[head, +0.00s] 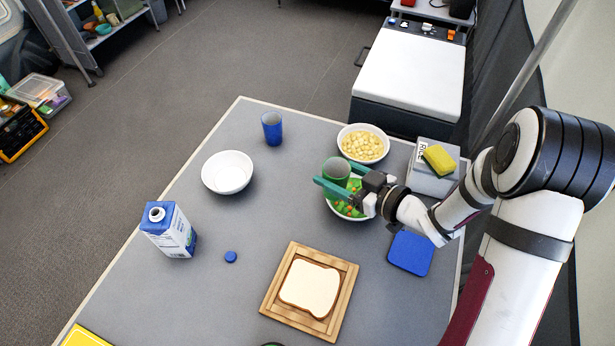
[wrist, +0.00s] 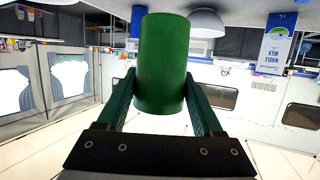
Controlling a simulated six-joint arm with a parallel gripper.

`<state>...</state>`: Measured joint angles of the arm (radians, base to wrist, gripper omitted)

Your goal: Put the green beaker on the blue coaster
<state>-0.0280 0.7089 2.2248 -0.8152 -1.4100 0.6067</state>
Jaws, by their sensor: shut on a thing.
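The green beaker (head: 336,171) is held between the two green fingers of my gripper (head: 338,186). In the wrist view, the beaker (wrist: 162,65) fills the space between the fingertips (wrist: 160,92). In the head view it appears over the bowl of green and orange food (head: 347,211); its exact height is hard to tell. The blue coaster (head: 410,253) is a flat rounded square on the grey table, to the right of and nearer than my gripper. Nothing lies on the coaster, and part of my arm passes close to its upper edge.
A bowl of pale yellow food (head: 363,144) and a box with a yellow sponge (head: 438,158) stand near the arm. A blue cup (head: 272,128), a white bowl (head: 228,172), a milk carton (head: 169,230), a blue cap (head: 231,257) and bread on a wooden board (head: 336,325) are farther left.

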